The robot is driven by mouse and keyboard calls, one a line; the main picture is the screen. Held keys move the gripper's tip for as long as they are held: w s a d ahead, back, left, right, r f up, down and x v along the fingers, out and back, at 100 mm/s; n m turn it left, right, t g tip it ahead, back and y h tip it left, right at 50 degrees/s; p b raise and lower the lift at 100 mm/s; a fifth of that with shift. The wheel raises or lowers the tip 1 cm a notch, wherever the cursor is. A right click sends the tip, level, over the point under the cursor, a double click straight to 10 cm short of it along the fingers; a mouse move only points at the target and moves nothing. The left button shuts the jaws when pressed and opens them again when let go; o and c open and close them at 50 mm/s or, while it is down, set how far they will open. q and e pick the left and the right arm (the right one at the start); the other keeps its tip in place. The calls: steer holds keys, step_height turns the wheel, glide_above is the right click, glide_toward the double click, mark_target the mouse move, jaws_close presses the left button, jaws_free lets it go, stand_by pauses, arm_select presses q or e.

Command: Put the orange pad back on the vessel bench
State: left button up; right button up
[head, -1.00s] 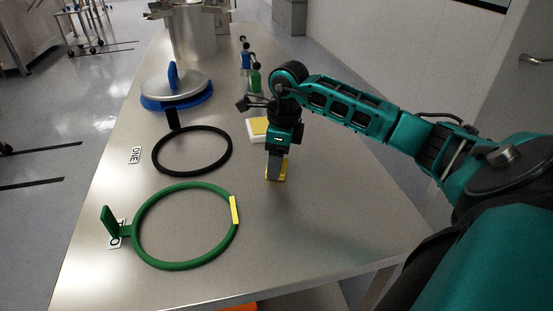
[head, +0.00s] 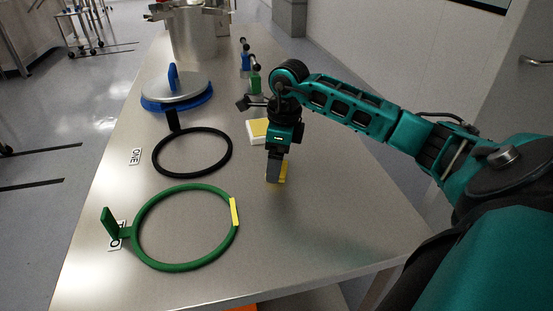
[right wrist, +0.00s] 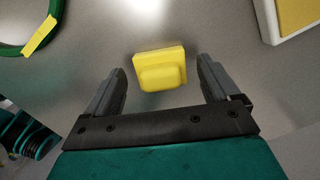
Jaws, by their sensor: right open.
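An orange piece (head: 242,308), which may be the orange pad, shows only as a sliver at the bottom edge of the head view, beyond the near edge of the bench (head: 330,235); most of it is cut off. My right gripper (head: 275,180) points down at the bench right of the green ring. A small yellow block (head: 284,172) with a raised top stands on the bench beside the fingers. In the right wrist view the yellow block (right wrist: 160,68) lies ahead of and between the open fingers (right wrist: 163,75), with gaps on both sides. My left gripper is not in view.
A green ring (head: 137,245) with a yellow strip (head: 235,211), a black ring (head: 157,168) and a silver lid with blue rim (head: 180,88) lie at left. A white-and-yellow box (head: 258,132) is behind the gripper. A metal vessel (head: 195,38) stands at the far end. The bench's near right is clear.

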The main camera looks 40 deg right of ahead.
mark_target(283, 168)
arm_select(q)
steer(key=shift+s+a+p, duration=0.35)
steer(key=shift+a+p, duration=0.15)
steer(key=shift+p, duration=0.25)
arm_select(e)
step_height(283, 168, up, 11)
steer(key=s, duration=0.1)
steer(key=shift+d+r, duration=0.2)
steer(key=shift+d, duration=0.25)
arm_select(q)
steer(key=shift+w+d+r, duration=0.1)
